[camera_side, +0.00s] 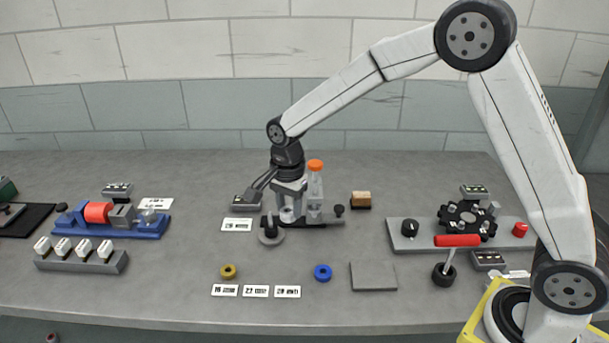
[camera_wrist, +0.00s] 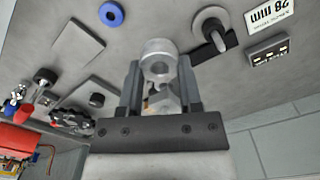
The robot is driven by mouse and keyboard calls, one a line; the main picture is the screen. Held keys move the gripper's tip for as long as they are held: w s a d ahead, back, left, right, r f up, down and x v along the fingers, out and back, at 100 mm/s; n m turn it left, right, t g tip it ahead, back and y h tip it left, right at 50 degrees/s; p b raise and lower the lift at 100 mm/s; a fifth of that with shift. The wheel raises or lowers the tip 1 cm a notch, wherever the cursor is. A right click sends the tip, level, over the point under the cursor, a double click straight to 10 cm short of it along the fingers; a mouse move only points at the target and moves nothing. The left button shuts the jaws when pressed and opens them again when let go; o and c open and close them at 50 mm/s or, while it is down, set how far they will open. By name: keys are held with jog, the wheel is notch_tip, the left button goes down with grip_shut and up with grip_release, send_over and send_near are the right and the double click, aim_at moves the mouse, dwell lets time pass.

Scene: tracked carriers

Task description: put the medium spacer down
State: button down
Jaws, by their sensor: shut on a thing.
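My gripper (camera_side: 289,212) points down at the middle of the bench, beside a grey upright fixture. It is shut on the medium spacer (camera_side: 287,215), a pale silver cylinder with a hole through it. In the wrist view the spacer (camera_wrist: 158,48) sits between the two fingers (camera_wrist: 158,80), with its round end and hole showing. In the side view the fingers partly cover it, and I cannot tell whether its underside touches anything. A grey disc with a dark upright post (camera_side: 270,235) stands just in front and left of it; the disc also shows in the wrist view (camera_wrist: 209,18).
The fixture with an orange top (camera_side: 315,167) stands close on the right. A yellow ring (camera_side: 228,271), a blue ring (camera_side: 323,272) and a flat grey plate (camera_side: 373,276) lie in front. Small labels (camera_side: 256,291) line the front. Free bench lies between the rings.

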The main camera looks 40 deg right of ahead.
jog(key=s+f, duration=0.1)
jog(key=s, duration=1.5)
jog(key=shift+a, duration=0.25)
jog(key=shift+f, duration=0.1)
send_over(289, 274)
jog(key=s, duration=0.1)
notch_tip(289, 274, down, 8)
jog(key=shift+s+d+f, duration=0.15)
jog(key=shift+f, duration=0.05)
jog(key=shift+w+f, duration=0.4)
jog(key=shift+f, duration=0.05)
jog(key=shift+w+f, duration=0.25)
jog(key=shift+f, duration=1.6)
